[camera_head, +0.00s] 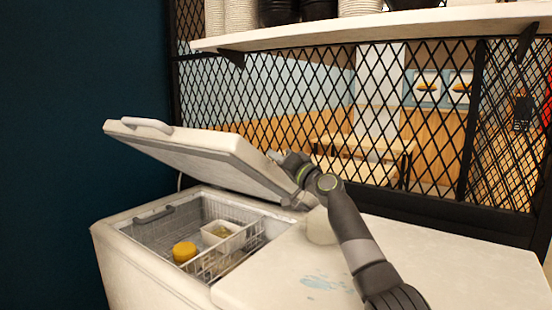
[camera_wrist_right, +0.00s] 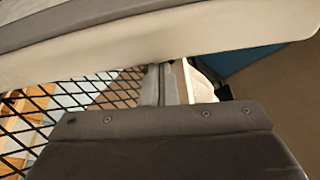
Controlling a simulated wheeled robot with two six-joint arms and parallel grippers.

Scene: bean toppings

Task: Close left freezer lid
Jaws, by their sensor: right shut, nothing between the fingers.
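The left freezer lid (camera_head: 205,150) is white and stands raised and tilted over the open left side of the freezer (camera_head: 140,262). Its handle (camera_head: 147,124) is at the upper left edge. My right gripper (camera_head: 275,156) is at the lid's upper right edge, partly hidden by the lid. In the right wrist view, the shut, empty fingers (camera_wrist_right: 166,84) sit close to the pale edge of the lid (camera_wrist_right: 180,45); I cannot tell if they touch it. My left gripper is not in view.
The open compartment holds a wire basket (camera_head: 215,264), a white container (camera_head: 222,235) and a yellow-topped item (camera_head: 184,251). The right freezer top (camera_head: 440,270) is flat. A black mesh partition (camera_head: 400,120) stands behind, with a shelf (camera_head: 380,27) above.

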